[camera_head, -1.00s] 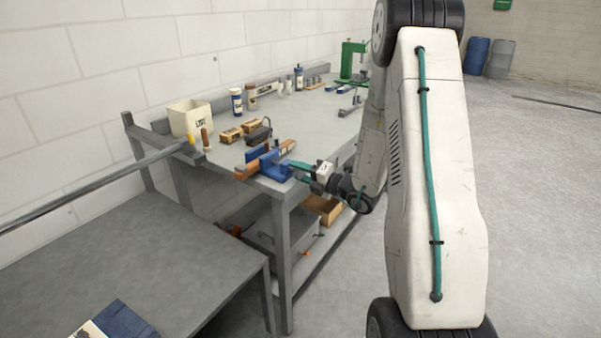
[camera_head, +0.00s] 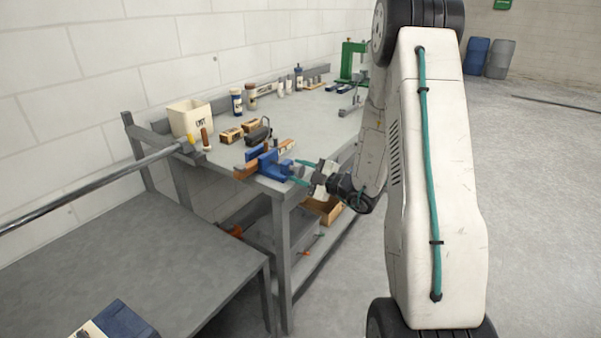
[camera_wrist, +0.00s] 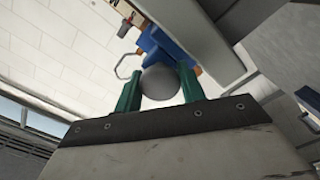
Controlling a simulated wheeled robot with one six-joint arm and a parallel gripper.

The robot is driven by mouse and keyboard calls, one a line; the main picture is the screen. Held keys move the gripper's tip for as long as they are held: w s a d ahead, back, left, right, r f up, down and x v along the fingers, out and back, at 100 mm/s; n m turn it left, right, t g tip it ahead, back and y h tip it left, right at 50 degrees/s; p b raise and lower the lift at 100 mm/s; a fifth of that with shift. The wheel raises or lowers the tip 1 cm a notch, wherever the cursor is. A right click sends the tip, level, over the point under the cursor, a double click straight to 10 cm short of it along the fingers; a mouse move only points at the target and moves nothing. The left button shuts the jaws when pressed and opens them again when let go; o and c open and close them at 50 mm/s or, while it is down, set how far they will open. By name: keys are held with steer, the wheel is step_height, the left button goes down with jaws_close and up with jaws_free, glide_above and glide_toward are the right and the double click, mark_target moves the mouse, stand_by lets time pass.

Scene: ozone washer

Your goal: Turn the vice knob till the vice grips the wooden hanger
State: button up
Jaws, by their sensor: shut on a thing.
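The blue vice (camera_head: 268,165) sits at the near corner of the workbench; it also shows in the wrist view (camera_wrist: 165,48). The wooden hanger (camera_head: 246,171) lies across the vice between its jaws; whether both jaws press on it I cannot tell. The round grey vice knob (camera_wrist: 160,83) faces my wrist camera. My gripper (camera_head: 301,172) is at the near side of the vice, its green fingers on either side of the knob in the wrist view (camera_wrist: 160,90), shut on it.
On the workbench (camera_head: 318,120) stand a white bin (camera_head: 190,118), small boxes (camera_head: 231,135), bottles (camera_head: 237,101) and a green press (camera_head: 352,62). A metal rail (camera_head: 95,188) runs above the lower grey table (camera_head: 130,250) at left. The floor at right is open.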

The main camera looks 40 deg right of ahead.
steer(key=m, duration=0.6)
steer(key=shift+s+a+f+m, duration=0.1)
steer(key=shift+f+m, duration=0.05)
steer(key=shift+m, duration=0.15)
stand_by(0.3)
steer(key=o, duration=0.9)
steer(key=shift+v, duration=3.85)
steer(key=shift+c, duration=0.2)
